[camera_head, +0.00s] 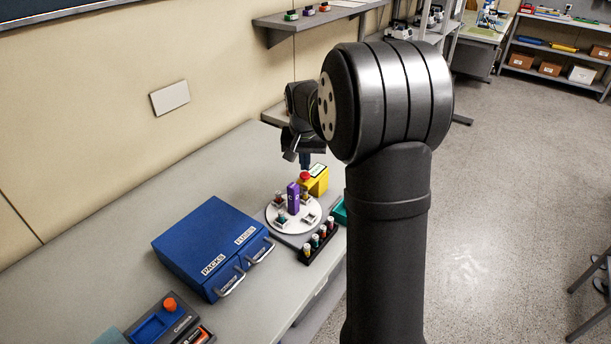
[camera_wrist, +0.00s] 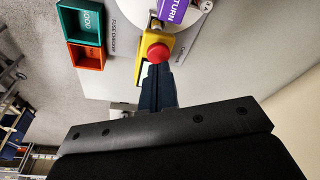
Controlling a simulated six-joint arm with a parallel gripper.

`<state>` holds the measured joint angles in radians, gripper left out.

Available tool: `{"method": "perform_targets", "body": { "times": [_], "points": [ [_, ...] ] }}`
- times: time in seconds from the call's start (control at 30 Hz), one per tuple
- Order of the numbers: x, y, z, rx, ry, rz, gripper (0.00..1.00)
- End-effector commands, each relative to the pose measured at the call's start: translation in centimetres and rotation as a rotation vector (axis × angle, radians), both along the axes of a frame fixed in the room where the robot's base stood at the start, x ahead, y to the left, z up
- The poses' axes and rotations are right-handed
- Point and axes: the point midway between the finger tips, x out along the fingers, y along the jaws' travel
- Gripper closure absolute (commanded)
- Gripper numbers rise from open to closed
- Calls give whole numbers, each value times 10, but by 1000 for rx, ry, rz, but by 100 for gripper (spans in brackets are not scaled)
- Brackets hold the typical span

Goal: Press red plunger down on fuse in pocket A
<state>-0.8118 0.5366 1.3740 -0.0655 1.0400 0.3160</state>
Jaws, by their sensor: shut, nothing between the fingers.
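The red plunger (camera_head: 304,177) sits on a yellow press (camera_head: 317,184) at the back edge of the white turntable (camera_head: 276,221). In the wrist view the red plunger (camera_wrist: 157,52) is just beyond my fingertips, with the yellow press (camera_wrist: 146,42) around it. My gripper (camera_head: 304,163) is shut and empty, pointing down over the plunger. In the wrist view my gripper (camera_wrist: 156,68) has its fingers together beside the plunger's edge; I cannot tell whether they touch it. A purple post (camera_head: 293,197) stands mid-turntable. Pocket A and its fuse cannot be made out under the press.
A black rack (camera_head: 321,245) with several fuses stands in front of the turntable. A blue cabinet (camera_head: 205,235) with two handles is at left. Green (camera_wrist: 85,22) and orange (camera_wrist: 86,57) bins show in the wrist view. The grey bench behind the cabinet is clear.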

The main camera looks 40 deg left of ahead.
Motion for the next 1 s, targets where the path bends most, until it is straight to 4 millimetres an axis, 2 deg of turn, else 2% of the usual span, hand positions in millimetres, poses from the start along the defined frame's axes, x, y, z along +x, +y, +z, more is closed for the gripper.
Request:
{"method": "perform_targets", "body": {
  "times": [1.0],
  "points": [
    [0,0,-16,0,0,0,100]
  ]
}}
